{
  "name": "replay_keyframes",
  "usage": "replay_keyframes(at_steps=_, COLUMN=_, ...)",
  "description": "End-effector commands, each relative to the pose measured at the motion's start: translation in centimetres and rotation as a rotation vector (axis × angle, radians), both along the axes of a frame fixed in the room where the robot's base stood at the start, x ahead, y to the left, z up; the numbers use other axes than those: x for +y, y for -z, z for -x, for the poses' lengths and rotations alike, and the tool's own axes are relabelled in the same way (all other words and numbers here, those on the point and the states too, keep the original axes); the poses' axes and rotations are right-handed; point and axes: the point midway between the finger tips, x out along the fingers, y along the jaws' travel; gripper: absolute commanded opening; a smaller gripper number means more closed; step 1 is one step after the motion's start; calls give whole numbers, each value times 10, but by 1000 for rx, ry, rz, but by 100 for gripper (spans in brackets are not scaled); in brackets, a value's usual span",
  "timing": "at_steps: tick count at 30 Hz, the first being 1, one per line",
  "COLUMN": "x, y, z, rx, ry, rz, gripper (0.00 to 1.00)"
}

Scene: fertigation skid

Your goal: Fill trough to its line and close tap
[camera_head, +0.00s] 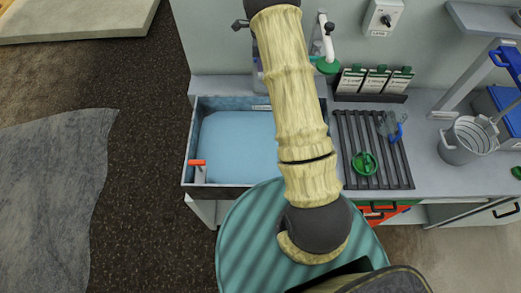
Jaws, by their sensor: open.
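The trough (189,135) is a grey-walled basin set in the counter left of centre. A flat light-blue surface (235,145) shows inside it; I cannot tell whether this is water or the bare bottom. A small pale mark (262,107) shows at its back wall, too small to read. My arm crosses over the trough's right part and hides it. A dark knob (239,25) and a grey upright part (258,68) show just left of my arm, behind the trough; I cannot tell if they belong to the tap. My gripper is not in view.
An orange-topped piece (197,163) stands at the trough's left wall. A white pipe with a green part (327,66) is right of my arm. A slatted rack (395,165) holds a green round item (364,163). A grey bucket (464,143) stands farther right. Dark floor lies left.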

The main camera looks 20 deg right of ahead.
Motion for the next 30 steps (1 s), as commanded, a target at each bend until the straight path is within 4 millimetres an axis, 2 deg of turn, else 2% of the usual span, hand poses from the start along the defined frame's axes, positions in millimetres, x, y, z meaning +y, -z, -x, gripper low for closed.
replay_keyframes(at_steps=3, x=-2, y=-15, z=-1, rx=-5, ry=2, rz=3, gripper=44)
replay_keyframes(at_steps=18, x=-5, y=-57, z=-2, rx=-10, ry=4, rz=8, gripper=44)
replay_keyframes(at_steps=30, x=-5, y=-59, z=-2, rx=-10, ry=4, rz=8, gripper=44)
